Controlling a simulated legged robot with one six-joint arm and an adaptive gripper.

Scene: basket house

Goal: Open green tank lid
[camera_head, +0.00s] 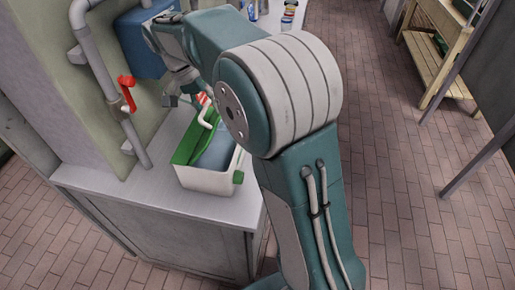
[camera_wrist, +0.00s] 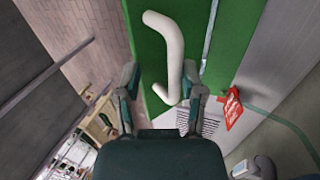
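The green tank is a white box (camera_head: 205,180) with green edging (camera_head: 187,145), standing on the counter left of my arm in the head view. A blue-grey area shows in its top; I cannot tell whether the lid is raised. A white bent handle (camera_head: 206,111) rises near its far side. In the wrist view the green lid surface (camera_wrist: 232,45) fills the upper middle, with the white handle (camera_wrist: 168,45) in front. My gripper (camera_wrist: 162,78) is open, its fingers apart on either side of the handle's lower part, which lies nearer the right finger. Contact is unclear.
A red valve lever (camera_head: 127,92) sits on a grey wall pipe left of the tank. A blue box (camera_head: 142,42) hangs on the wall behind. Small bottles (camera_head: 288,15) stand at the counter's far end.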

